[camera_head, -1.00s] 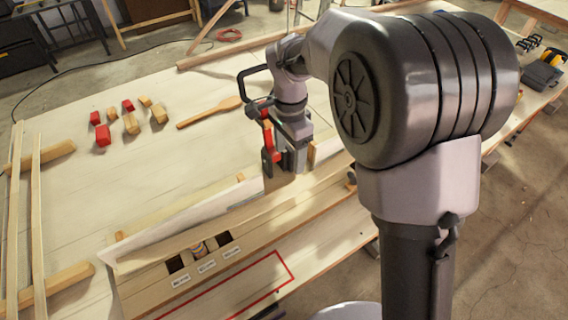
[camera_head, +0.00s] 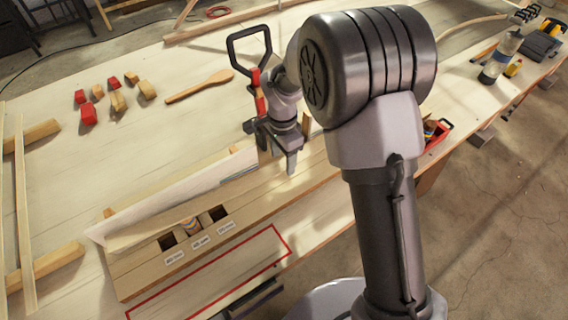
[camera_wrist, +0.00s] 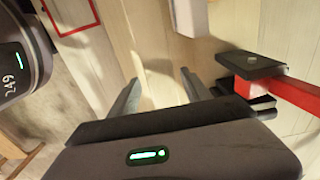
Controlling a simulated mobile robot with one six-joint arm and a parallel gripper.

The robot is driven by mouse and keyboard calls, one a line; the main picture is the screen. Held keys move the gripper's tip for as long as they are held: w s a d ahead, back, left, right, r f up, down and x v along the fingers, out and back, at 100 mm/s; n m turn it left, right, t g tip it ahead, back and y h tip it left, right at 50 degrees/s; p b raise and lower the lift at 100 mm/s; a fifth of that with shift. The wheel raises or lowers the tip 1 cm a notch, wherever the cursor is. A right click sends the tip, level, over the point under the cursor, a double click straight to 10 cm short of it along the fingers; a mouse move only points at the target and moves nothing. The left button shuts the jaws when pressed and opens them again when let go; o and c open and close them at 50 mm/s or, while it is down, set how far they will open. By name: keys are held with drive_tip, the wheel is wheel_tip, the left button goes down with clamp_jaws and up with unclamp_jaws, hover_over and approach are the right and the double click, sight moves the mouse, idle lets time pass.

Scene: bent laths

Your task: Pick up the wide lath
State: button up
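A long pale strip (camera_head: 165,200), which looks like a bent lath, runs along the back of a wooden block with slots (camera_head: 140,275). A tan strip lies along its front side; I cannot tell for sure which is the wide lath. My gripper (camera_head: 278,160) points down near the right end of these strips. In the wrist view my gripper (camera_wrist: 160,80) has its two fingers apart, with only pale wood surface seen between them. A red clamp (camera_head: 258,95) with a black handle stands close beside the gripper; its red bar also shows in the wrist view (camera_wrist: 285,100).
Red and wooden blocks (camera_head: 88,115) and a wooden spoon (camera_head: 198,86) lie behind. Two long thin strips (camera_head: 24,200) rest across wooden bars at the left. A red outline (camera_head: 215,298) marks the front. A bottle (camera_head: 500,58) stands at the right.

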clamp_jaws()
